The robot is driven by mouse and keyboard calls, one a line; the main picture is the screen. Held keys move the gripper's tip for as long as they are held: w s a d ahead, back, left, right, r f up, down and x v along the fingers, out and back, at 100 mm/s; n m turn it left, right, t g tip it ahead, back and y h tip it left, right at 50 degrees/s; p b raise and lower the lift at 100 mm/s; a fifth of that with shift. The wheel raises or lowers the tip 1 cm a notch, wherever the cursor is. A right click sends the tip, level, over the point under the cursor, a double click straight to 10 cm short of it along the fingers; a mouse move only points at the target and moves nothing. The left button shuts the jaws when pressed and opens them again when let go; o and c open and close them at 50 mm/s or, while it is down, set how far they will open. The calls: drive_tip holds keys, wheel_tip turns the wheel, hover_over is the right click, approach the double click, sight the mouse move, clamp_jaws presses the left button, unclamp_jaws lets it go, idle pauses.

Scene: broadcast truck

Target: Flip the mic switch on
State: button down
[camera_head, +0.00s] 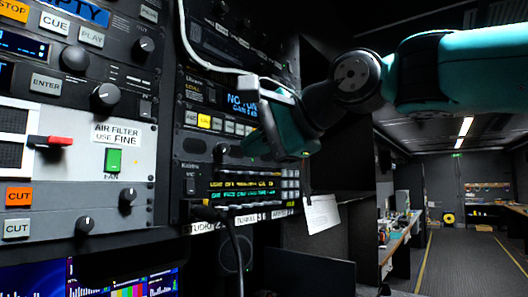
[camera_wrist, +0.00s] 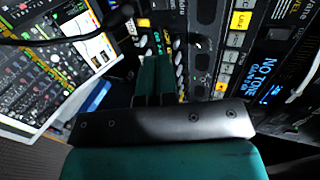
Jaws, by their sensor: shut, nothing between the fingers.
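My gripper (camera_head: 247,147) is in front of the equipment rack, with its teal fingers pointing left toward the panel in the head view. In the wrist view the fingers (camera_wrist: 155,62) are together and empty, in front of the dark panel. The panel behind has a lit text strip (camera_head: 240,184) and a row of small knobs below it. A small dark block with pale marking (camera_head: 190,186) sits at that panel's left end. It may be the mic switch, but its lettering and position are too small to tell. My fingers partly cover the panel in the wrist view.
A blue display (camera_head: 241,104) and a yellow-lit button (camera_head: 204,121) are above the panel. A dark cable (camera_head: 235,245) hangs below it, and a white paper tag (camera_head: 321,213) hangs to the right. The aisle at the right is open.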

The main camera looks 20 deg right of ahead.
drive_tip(key=shift+v, duration=1)
drive_tip(key=p, duration=0.3)
approach(191, 193)
drive_tip(key=x, duration=0.7)
drive_tip(key=shift+r, duration=0.1)
drive_tip(key=shift+w, duration=0.1)
